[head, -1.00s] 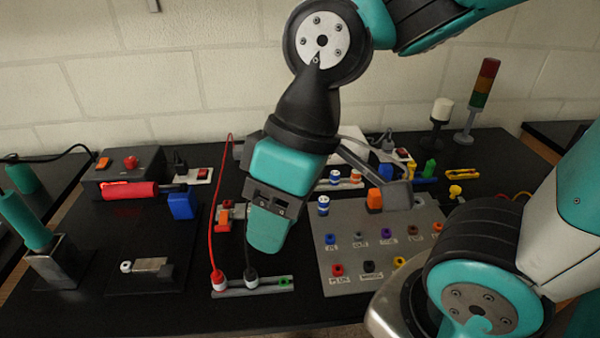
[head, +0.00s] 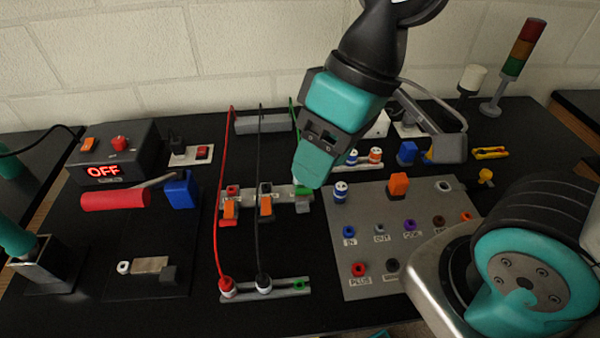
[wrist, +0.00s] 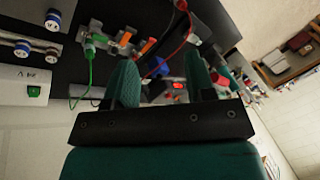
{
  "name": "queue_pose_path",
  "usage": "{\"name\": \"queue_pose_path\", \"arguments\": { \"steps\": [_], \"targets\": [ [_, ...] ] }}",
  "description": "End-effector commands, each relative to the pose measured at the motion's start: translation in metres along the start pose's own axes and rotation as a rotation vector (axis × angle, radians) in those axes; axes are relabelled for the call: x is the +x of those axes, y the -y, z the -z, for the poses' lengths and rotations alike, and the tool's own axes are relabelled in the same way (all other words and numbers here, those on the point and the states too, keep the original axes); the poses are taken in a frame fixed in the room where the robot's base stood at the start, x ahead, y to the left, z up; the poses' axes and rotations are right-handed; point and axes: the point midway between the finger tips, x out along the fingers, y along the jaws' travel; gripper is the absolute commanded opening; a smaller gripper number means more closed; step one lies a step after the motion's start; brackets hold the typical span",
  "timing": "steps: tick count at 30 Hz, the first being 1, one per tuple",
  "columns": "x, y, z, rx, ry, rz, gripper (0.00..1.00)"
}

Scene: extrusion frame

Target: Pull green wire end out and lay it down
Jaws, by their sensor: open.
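The green wire (wrist: 90,72) shows in the wrist view, with its green end (wrist: 92,44) at the row of orange-levered connectors. In the head view, a short piece of the green wire (head: 293,112) shows at the back, and green (head: 302,190) shows at the right end of the connector row (head: 249,204). My gripper (head: 307,182) hangs just at that end and hides much of the wire. In the wrist view my gripper (wrist: 162,70) is open, its two fingers apart with nothing gripped. The wire end lies outside the fingers, to their left.
A red wire (head: 217,190) and a black wire (head: 259,180) run beside the green one to a front strip (head: 270,292) with a green socket (head: 300,284). A grey socket panel (head: 370,215) stands right. The black table between strip and connectors is partly clear.

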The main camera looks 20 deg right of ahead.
Motion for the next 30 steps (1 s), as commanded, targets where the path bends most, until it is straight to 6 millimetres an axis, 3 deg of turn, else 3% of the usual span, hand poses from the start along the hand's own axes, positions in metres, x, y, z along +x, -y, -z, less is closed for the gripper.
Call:
{"name": "queue_pose_path", "arguments": {
  "steps": [5,9,12,16,21,30],
  "targets": [
    [-0.005,-0.028,0.044,0.207,0.028,-0.035,0.5],
    [0.011,-0.063,0.081,0.418,0.045,-0.1,0.5],
    [0.03,-0.091,0.097,0.556,0.053,-0.16,0.5],
    [0.059,-0.124,0.105,0.702,0.059,-0.24,0.5],
    [0.091,-0.156,0.101,0.821,0.056,-0.325,0.5],
    [0.111,-0.172,0.095,0.875,0.048,-0.368,0.5]
  ]
}}
